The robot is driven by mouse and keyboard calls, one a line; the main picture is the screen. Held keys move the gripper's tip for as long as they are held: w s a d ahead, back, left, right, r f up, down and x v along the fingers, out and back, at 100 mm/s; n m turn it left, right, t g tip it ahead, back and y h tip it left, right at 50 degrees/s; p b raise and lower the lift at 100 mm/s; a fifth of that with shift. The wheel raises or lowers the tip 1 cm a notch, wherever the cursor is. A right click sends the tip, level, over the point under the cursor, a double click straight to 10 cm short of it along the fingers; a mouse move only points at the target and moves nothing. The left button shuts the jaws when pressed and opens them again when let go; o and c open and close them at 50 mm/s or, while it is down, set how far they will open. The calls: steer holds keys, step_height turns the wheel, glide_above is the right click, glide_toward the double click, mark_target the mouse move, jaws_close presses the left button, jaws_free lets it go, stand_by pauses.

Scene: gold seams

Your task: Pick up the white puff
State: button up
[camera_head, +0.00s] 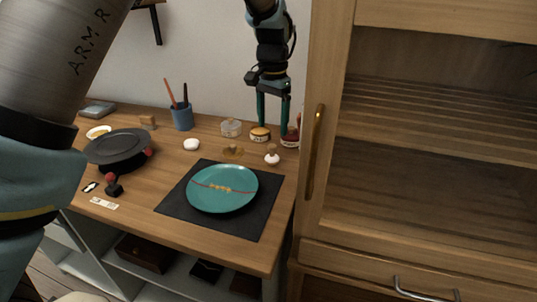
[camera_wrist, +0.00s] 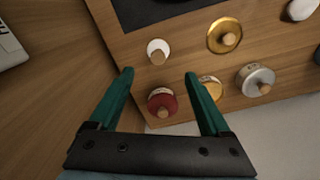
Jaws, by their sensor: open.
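A small white round piece with a wooden knob (camera_head: 271,159) stands on the table behind the plate's right side. It also shows in the wrist view (camera_wrist: 157,47), just beyond the space between my fingertips. A plain white rounded lump (camera_head: 192,145) lies further left; it shows in the wrist view (camera_wrist: 302,9) at the top right corner. I cannot tell for certain which is the puff. My gripper (camera_head: 272,121) is open and empty, pointing down above the table's back right. In the wrist view my gripper (camera_wrist: 159,75) has its fingers apart on either side of a red-lidded jar below.
A teal plate (camera_head: 223,200) lies on a dark mat (camera_head: 178,203). A wooden cabinet (camera_head: 327,200) stands close at right.

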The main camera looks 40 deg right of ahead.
mark_target(272, 145)
step_height(272, 145, down, 4)
steer(key=shift+f+p, duration=0.15)
steer(key=shift+p, duration=0.3)
steer(key=shift+s+a+f+p, duration=0.15)
steer(key=shift+f+p, duration=0.45)
steer(key=shift+f, duration=0.75)
steer(key=shift+s+a+f+p, duration=0.1)
steer(key=shift+f+p, duration=0.5)
steer(key=shift+f, duration=0.75)
steer(key=shift+c, duration=0.3)
jaws_close()
